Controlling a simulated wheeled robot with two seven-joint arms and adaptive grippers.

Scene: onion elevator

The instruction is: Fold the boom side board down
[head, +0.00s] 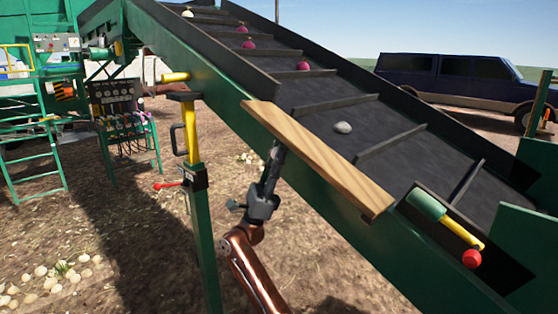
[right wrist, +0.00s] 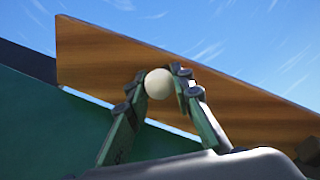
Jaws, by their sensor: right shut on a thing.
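The wooden boom side board (head: 320,160) runs along the near green side of the sloping boom (head: 230,105), its broad face showing in the head view. My right gripper (head: 276,154) reaches up from below to the board's near side; its tips are partly hidden by the board. In the right wrist view, the fingers of the right gripper (right wrist: 158,78) are shut on a pale round knob (right wrist: 158,84) in front of the board (right wrist: 100,55). How the knob joins the board is hidden. My left gripper is not in view.
A green post with a yellow bar (head: 193,130) and red lever stands left of my right arm. Several onions lie on the dark belt (head: 400,125). A dark car (head: 450,78) is behind.

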